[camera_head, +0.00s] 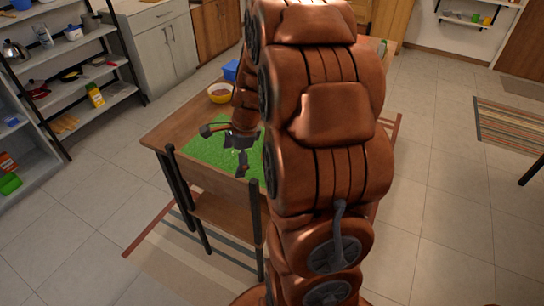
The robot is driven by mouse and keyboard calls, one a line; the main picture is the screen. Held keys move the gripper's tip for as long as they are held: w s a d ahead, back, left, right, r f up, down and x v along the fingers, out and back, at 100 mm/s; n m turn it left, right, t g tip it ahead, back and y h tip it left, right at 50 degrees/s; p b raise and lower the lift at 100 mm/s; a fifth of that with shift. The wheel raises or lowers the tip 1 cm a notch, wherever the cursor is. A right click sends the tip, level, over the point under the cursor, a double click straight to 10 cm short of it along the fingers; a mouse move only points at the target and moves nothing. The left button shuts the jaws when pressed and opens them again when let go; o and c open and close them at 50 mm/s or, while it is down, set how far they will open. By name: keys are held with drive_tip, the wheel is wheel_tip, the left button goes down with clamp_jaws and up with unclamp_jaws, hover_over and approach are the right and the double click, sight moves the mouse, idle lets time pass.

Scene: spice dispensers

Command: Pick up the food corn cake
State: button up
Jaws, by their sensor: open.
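I cannot make out the corn cake in this view; my own arm covers the middle of the picture and the right part of the table. My gripper (224,150) is over the green mat (203,152) on the wooden table. Its fingers are spread apart, one toward the left and one toward the front, and I see nothing between them. How high it is above the mat is hard to tell.
A yellow bowl (220,92) with brownish contents and a blue container (231,70) stand behind the gripper on the table (170,134). Shelves (75,88) line the left. Tiled floor is open at right.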

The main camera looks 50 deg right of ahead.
drive_tip(key=d+f+m, duration=0.2)
drive_tip(key=d+m, duration=0.2)
drive_tip(key=d, duration=0.3)
drive_tip(key=d+f+m+t+h, duration=0.1)
drive_tip(key=d+f+m, duration=0.2)
drive_tip(key=d, duration=0.4)
drive_tip(key=w+d+f+m, duration=0.1)
drive_tip(key=d+f+m, duration=0.2)
drive_tip(key=d+m, duration=0.2)
drive_tip(key=shift+w+d+f+m+t+h, duration=0.1)
drive_tip(key=shift+d+f+m+t+h, duration=0.1)
drive_tip(key=shift+d, duration=0.35)
drive_tip(key=shift+d+f+m+t+h, duration=0.1)
drive_tip(key=shift+d+m+t+h, duration=0.1)
drive_tip(key=shift+d, duration=0.3)
drive_tip(key=shift+p+x, duration=0.35)
drive_tip(key=shift+x, duration=0.75)
drive_tip(key=shift+w+a+f+p, duration=0.25)
drive_tip(key=shift+w+f+p, duration=0.3)
drive_tip(key=shift+f, duration=0.25)
drive_tip(key=shift+x, duration=1.7)
drive_tip(key=shift+w, duration=0.15)
drive_tip(key=c, duration=1.1)
drive_tip(key=shift+o, duration=0.2)
drive_tip(key=shift+r, duration=0.1)
